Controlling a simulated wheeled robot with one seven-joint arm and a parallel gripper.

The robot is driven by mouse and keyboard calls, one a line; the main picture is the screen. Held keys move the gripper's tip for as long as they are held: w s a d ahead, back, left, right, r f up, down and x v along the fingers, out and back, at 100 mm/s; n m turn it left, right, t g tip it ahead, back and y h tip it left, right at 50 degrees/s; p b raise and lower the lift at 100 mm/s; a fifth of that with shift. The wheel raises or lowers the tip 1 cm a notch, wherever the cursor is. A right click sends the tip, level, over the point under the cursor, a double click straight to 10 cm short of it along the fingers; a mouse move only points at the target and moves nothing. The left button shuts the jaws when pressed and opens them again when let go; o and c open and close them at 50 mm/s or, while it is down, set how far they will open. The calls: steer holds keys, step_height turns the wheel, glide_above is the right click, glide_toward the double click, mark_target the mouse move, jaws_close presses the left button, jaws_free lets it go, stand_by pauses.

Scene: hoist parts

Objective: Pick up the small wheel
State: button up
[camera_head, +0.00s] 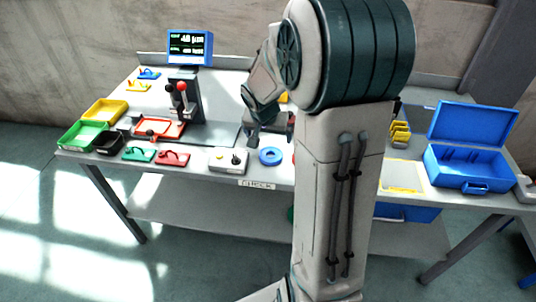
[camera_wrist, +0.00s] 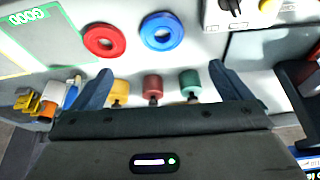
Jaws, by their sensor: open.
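Two ring-shaped wheels lie flat on the bench. The blue wheel (camera_wrist: 162,31) and the red wheel (camera_wrist: 104,41) show side by side in the wrist view. They look close in size, so I cannot tell which one is called the small wheel. In the head view the blue wheel (camera_head: 270,156) lies near the bench's front edge, and the red one is mostly hidden behind my arm. My gripper (camera_wrist: 162,76) is open and empty, its two fingers spread wide. In the head view my gripper (camera_head: 254,132) is above the bench, behind the blue wheel.
Yellow (camera_wrist: 121,90), red (camera_wrist: 153,87) and green (camera_wrist: 190,82) cylindrical pieces show between my fingers. A grey box with knobs (camera_head: 229,160) stands left of the blue wheel. An open blue case (camera_head: 460,168) is at right; a lever stand (camera_head: 186,105) and trays (camera_head: 84,134) are at left.

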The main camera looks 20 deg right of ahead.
mark_target(271, 156)
steer(key=x, duration=1.3)
steer(key=shift+w+a+f+b, duration=0.1)
steer(key=shift+a+f+b, duration=0.1)
steer(key=shift+b, duration=0.1)
steer(key=c, duration=1.5)
steer(key=shift+o, duration=0.2)
steer(key=shift+r, duration=0.1)
